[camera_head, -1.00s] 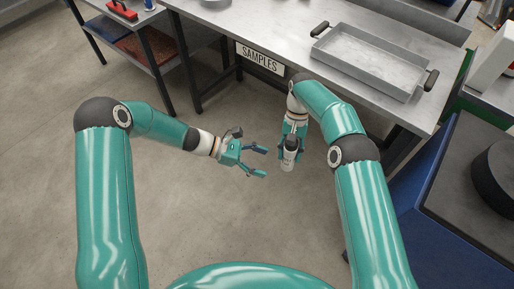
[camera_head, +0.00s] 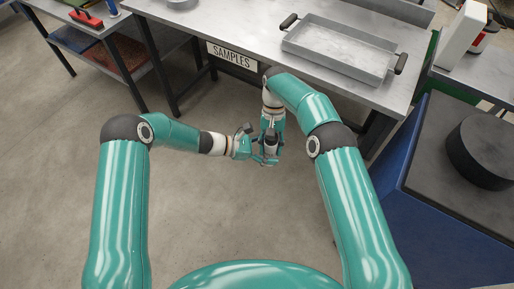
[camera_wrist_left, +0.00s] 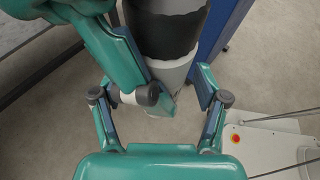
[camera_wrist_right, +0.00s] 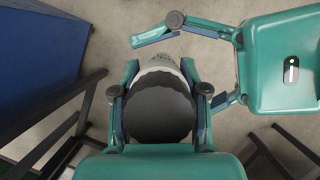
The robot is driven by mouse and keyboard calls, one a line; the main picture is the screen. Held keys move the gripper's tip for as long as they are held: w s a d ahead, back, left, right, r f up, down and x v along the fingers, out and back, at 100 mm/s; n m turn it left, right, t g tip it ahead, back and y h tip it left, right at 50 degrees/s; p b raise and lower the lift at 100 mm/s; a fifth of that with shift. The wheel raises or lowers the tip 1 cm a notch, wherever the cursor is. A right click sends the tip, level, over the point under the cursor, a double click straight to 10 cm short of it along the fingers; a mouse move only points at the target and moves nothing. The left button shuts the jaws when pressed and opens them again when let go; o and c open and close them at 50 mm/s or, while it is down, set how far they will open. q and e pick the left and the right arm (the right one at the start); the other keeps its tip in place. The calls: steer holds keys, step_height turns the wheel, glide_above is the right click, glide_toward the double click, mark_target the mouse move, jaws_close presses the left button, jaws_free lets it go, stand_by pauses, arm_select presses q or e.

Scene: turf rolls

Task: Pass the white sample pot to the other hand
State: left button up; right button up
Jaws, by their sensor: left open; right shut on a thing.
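The sample pot (camera_head: 271,143) is white with a wide dark band, and is small and partly hidden by grippers in the head view. It shows large in the left wrist view (camera_wrist_left: 168,38) and in the right wrist view (camera_wrist_right: 158,112). My right gripper (camera_head: 270,151) is shut on it, one finger on each side, and holds it in the air. My left gripper (camera_head: 260,155) is open close by on the left. In the right wrist view its fingers (camera_wrist_right: 185,75) reach around the pot's far end and right side. I cannot tell whether they touch it.
A steel bench (camera_head: 200,25) with a SAMPLES sign (camera_head: 231,56) on its front edge stands ahead, above the hands. A grey tray (camera_head: 340,55) lies on it. A blue stand (camera_head: 420,190) with a dark round block (camera_head: 483,150) is at the right. Open floor lies below the hands.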

arm_select(q)
steer(key=shift+w+d+f, duration=0.1)
steer(key=shift+d+f, duration=0.1)
steer(key=shift+d, duration=0.35)
steer(key=c, duration=1)
steer(key=o, duration=1)
steer(key=shift+a, duration=0.1)
